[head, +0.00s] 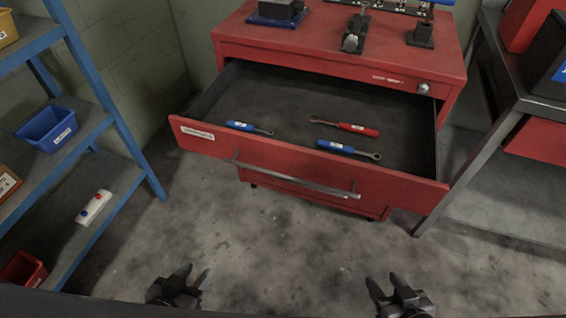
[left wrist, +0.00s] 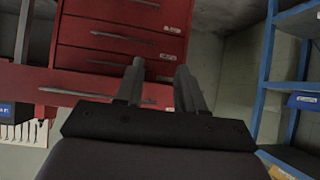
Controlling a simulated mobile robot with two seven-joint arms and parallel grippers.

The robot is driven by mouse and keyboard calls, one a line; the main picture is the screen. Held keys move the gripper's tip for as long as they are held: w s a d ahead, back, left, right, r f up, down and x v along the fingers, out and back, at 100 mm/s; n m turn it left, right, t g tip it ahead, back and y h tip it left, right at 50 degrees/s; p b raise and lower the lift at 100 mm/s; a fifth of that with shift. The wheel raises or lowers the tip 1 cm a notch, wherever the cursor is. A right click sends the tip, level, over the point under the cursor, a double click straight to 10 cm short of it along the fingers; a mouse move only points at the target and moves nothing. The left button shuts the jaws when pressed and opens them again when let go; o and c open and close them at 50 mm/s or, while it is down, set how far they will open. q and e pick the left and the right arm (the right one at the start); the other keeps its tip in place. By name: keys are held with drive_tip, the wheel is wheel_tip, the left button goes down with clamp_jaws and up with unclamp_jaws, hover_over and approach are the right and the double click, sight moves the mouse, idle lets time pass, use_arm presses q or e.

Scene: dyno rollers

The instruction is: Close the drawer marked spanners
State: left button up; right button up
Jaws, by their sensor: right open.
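The red cabinet (head: 340,58) has its wide upper drawer (head: 300,166) pulled far out. The drawer front has a long grey handle (head: 290,179) and a white label (head: 197,134) at its left end, too small to read. Inside lie two blue-handled spanners (head: 249,128) (head: 349,149) and one red-handled spanner (head: 344,126). My left gripper (head: 192,275) is open and empty, below and nearer than the drawer front, apart from it. Its spread fingers also show in the left wrist view (left wrist: 160,88). My right gripper (head: 386,285) is open and empty, also apart from the drawer.
A blue shelf rack (head: 122,125) with a blue bin (head: 48,127) stands at left. A dark-framed bench (head: 473,130) stands close by the drawer's right side. Tools and a vise-like item (head: 356,33) sit on the cabinet top. The floor (head: 280,250) before the drawer is clear.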

use_arm(q)
drive_tip(key=shift+w+r+m, duration=0.1)
drive_tip(key=shift+w+m, duration=0.15)
drive_tip(key=shift+m, duration=0.15)
drive_tip(key=c, duration=0.5)
drive_tip(key=w+r+m+b, duration=0.1)
drive_tip(key=m, duration=0.1)
drive_tip(key=w+r+m+t+b, duration=0.1)
drive_tip(key=w+m, duration=0.1)
drive_tip(key=m, duration=0.1)
drive_tip(key=w+r+m+t+b, duration=0.1)
drive_tip(key=w+m, duration=0.1)
drive_tip(key=shift+d+r+h, duration=0.1)
drive_tip(key=shift+d+h, duration=0.25)
drive_tip(key=shift+h, duration=0.05)
clamp_jaws()
drive_tip(key=w+d+r+m+t+h+b, duration=0.1)
drive_tip(key=w+d+r+m+t+b, duration=0.25)
drive_tip(key=m, duration=0.65)
drive_tip(key=w+d+m, duration=0.1)
drive_tip(key=w+d, duration=0.1)
drive_tip(key=w, duration=1.1)
drive_tip(key=shift+w+g, duration=0.25)
drive_tip(key=shift+g, duration=0.1)
drive_tip(key=shift+w+d, duration=0.1)
